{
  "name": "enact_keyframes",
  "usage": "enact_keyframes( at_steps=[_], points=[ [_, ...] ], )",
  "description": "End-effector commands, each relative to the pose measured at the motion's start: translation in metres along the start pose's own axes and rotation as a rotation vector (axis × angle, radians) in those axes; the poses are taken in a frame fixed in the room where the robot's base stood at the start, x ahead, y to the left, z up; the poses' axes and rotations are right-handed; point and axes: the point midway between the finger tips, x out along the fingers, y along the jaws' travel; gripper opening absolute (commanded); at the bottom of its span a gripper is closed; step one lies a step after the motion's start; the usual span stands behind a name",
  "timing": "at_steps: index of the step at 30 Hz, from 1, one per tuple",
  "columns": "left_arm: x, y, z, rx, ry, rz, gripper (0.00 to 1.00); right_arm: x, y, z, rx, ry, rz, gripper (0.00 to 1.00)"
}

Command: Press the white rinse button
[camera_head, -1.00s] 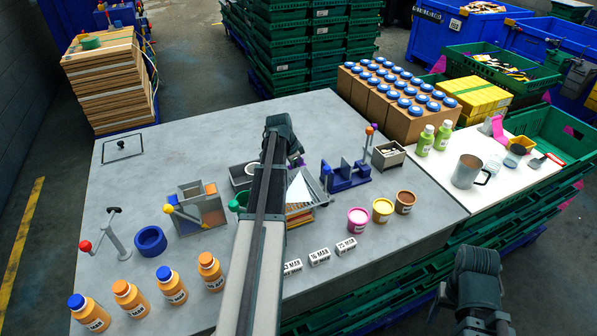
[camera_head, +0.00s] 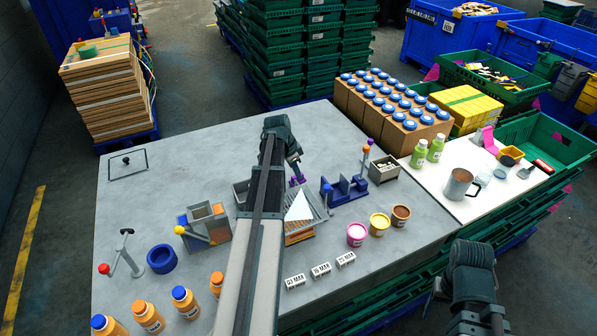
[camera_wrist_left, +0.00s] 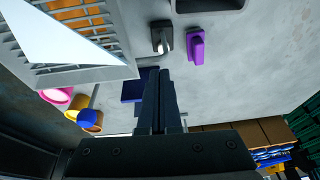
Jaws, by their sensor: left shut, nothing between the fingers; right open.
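A small black fixture with a whitish face (camera_wrist_left: 164,40), which may be the white rinse button, stands on the grey table in the left wrist view. An upright purple piece (camera_wrist_left: 196,49) stands just beside it; purple also shows below my gripper in the head view (camera_head: 297,181). My left gripper (camera_head: 295,160) is shut and empty, above the table behind the grey sieve tray. In the left wrist view its closed fingers (camera_wrist_left: 162,75) point towards the fixture, and I cannot tell whether they touch it. My right gripper (camera_head: 472,322) is open, low at the front edge, partly cut off.
The sieve tray with a white triangular sheet (camera_head: 299,207) is right of my left arm. A blue fixture (camera_head: 343,190) and grey bin (camera_head: 383,169) stand further right. Three open jars (camera_head: 379,224) and white labelled blocks (camera_head: 320,270) are nearer. My left arm hides part of the table.

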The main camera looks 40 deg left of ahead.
Motion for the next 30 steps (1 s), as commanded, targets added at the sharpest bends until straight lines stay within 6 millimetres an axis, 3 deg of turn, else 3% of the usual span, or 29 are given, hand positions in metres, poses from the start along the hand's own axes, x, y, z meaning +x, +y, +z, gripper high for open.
enact_keyframes(
  at_steps=[1,3,9,30],
  points=[
    [-0.017,0.0,-0.002,-0.002,0.0,0.0,0.0,-0.017,0.002,0.001,0.001,0.0,0.0,0.64],
    [-0.029,0.0,-0.001,-0.002,0.0,-0.001,0.0,-0.028,0.002,0.002,0.003,0.0,-0.001,0.64],
    [-0.049,-0.001,0.0,-0.001,0.0,-0.001,0.0,-0.047,0.004,0.003,0.009,0.0,-0.002,0.64],
    [-0.051,-0.001,0.001,-0.001,0.0,0.0,0.0,-0.048,0.004,0.003,0.01,0.0,-0.002,0.64]
  ],
)
